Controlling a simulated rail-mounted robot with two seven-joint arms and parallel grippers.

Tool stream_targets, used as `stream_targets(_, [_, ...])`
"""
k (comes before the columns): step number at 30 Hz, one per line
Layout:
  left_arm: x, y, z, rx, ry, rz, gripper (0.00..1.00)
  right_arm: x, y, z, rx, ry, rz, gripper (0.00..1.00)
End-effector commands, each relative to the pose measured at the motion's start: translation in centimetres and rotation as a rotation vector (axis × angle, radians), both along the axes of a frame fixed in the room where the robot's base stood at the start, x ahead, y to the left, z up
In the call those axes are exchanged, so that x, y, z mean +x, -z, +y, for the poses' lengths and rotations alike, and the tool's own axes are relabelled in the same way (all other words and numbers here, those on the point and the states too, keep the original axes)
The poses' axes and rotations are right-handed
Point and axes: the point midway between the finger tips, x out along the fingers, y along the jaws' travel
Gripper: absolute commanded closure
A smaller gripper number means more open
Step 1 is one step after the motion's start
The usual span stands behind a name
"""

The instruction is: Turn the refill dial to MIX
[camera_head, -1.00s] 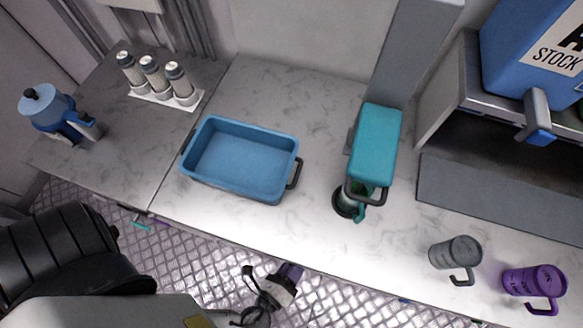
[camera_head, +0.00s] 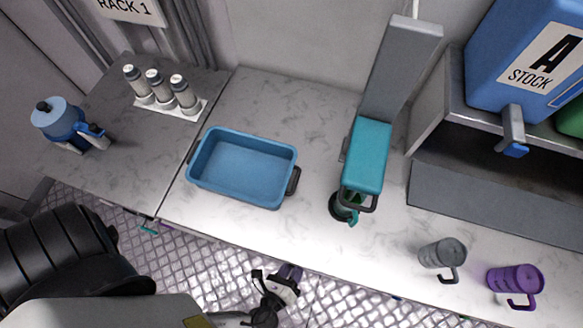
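I cannot make out a refill dial or the word MIX in this view. A blue stock container (camera_head: 487,72) labelled "A STOCK" stands on a grey shelf at the upper right, with a grey and blue tap (camera_head: 513,132) at its front. A teal-headed dispenser (camera_head: 367,155) on a grey post stands right of centre, with a dark green cup-like part under its head. My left gripper (camera_head: 277,287), black, white and purple, appears below the counter's front edge, apart from everything on the counter. Its finger opening is unclear. My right gripper is not in view.
A blue tray (camera_head: 245,198) sits mid-counter. A grey mug (camera_head: 442,253) and purple mug (camera_head: 515,282) stand at the front right. The counter around the tray is clear.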

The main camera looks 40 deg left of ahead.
Motion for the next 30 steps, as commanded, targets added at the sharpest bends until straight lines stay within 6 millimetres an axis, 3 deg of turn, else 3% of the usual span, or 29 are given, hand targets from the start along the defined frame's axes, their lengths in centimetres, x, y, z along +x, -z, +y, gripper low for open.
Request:
stream_targets(5, [0.0,0.2,0.1,0.001,-0.001,0.004,0.89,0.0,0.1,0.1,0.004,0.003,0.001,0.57])
stream_targets(6, [-0.1,0.2,0.1,0.001,-0.001,0.004,0.62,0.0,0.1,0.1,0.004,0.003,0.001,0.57])
stream_targets(12, [0.0,0.1,0.1,0.0,-0.001,0.002,0.43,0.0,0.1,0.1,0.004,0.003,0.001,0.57])
stream_targets(22, [-0.6,-0.1,-0.1,-0.001,0.0,0.001,0.43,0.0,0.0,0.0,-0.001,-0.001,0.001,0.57])
stream_targets(30, [-4.8,-1.5,-1.1,-0.001,0.001,0.004,0.43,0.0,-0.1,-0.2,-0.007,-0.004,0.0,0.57])
